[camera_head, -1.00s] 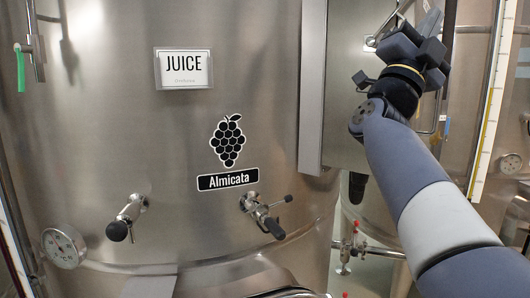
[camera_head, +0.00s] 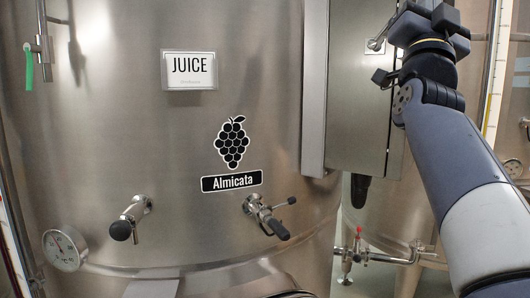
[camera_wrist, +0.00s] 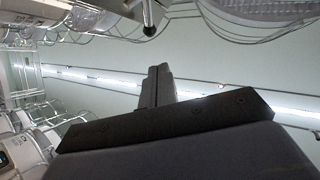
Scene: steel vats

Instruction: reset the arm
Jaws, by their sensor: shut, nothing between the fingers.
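My arm rises along the right side of the head view. Its wrist and dark gripper (camera_head: 432,22) are at the top right, in front of a steel cabinet, and the gripper's end is partly cut off by the frame's top. In the wrist view the two fingers of my gripper (camera_wrist: 158,72) are together with nothing between them. Behind them that view shows the ceiling with a long light strip (camera_wrist: 105,78), so the gripper points upward.
A large steel vat (camera_head: 110,130) with a JUICE label (camera_head: 189,70) fills the left and middle. Two taps (camera_head: 130,218) (camera_head: 266,217) and a dial gauge (camera_head: 65,249) stick out of it. The steel cabinet (camera_head: 358,100) stands close to my wrist. A pipe with a red-handled valve (camera_head: 357,248) is below.

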